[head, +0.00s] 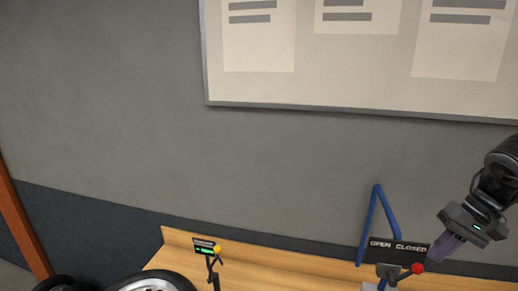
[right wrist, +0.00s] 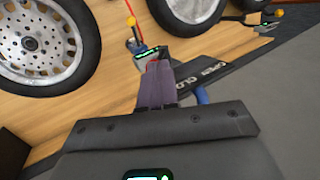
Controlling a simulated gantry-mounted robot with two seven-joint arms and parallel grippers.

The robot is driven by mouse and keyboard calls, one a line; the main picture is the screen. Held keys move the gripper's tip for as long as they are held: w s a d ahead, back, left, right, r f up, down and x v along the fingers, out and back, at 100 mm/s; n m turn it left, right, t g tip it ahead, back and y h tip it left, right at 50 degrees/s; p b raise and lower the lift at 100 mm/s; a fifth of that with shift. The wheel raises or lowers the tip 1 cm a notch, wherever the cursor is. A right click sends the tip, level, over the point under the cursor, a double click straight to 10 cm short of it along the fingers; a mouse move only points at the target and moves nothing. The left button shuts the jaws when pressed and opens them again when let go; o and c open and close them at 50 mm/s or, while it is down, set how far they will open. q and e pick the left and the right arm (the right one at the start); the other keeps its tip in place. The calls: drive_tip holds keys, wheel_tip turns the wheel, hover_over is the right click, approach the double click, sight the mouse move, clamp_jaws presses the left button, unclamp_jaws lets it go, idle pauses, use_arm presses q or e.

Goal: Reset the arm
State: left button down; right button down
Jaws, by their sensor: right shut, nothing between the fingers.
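My right gripper (head: 447,248) is at the right of the head view, its purple-grey fingers pointing down and left. The fingers (right wrist: 155,88) are together and empty in the right wrist view. In the head view they are just right of a red-knobbed lever (head: 417,268) and in front of the right end of a black "OPEN CLOSED" sign (head: 390,246); I cannot tell whether they touch it. The sign (right wrist: 222,72) also shows beside the fingers in the right wrist view. My left gripper is not in view.
A blue frame (head: 368,225) stands behind the sign on the wooden bench (head: 300,262). A yellow-knobbed lever with a small display (head: 205,246) is further left. A tyred wheel (head: 150,284) lies at the bottom; wheels (right wrist: 40,45) also show in the right wrist view. The grey wall above is clear below a whiteboard (head: 310,88).

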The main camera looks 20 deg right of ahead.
drive_tip(key=s+f+y+p, duration=0.1)
drive_tip(key=s+f, duration=0.2)
drive_tip(key=f, duration=0.3)
drive_tip(key=s+a+f+m+y+p, duration=0.1)
drive_tip(key=s+f+y, duration=0.15)
drive_tip(key=f, duration=0.35)
drive_tip(key=s+f+y+p, duration=0.1)
drive_tip(key=s+f, duration=0.3)
drive_tip(key=f, duration=0.3)
drive_tip(key=s+a+f+n+t+p, duration=0.1)
drive_tip(key=s+a+f, duration=0.3)
drive_tip(key=a+f, duration=0.65)
drive_tip(key=s+a+f+n+t+p, duration=0.15)
drive_tip(key=a+f, duration=0.25)
drive_tip(key=a, duration=0.4)
drive_tip(key=w+a+r+t+h+p, duration=0.1)
drive_tip(key=w+a+r+t+h, duration=0.15)
drive_tip(key=a, duration=0.55)
drive_tip(key=w+a+r+t+h+p, duration=0.1)
drive_tip(key=w+a+r+t, duration=0.15)
drive_tip(key=a, duration=0.55)
drive_tip(key=s+d+r+n+g+h, duration=0.2)
drive_tip(key=s+d+n+g+h, duration=0.3)
drive_tip(key=s+n, duration=0.2)
drive_tip(key=shift+s+d+r+g+h, duration=0.2)
drive_tip(key=shift+s+g+h, duration=0.15)
drive_tip(key=shift+s, duration=0.7)
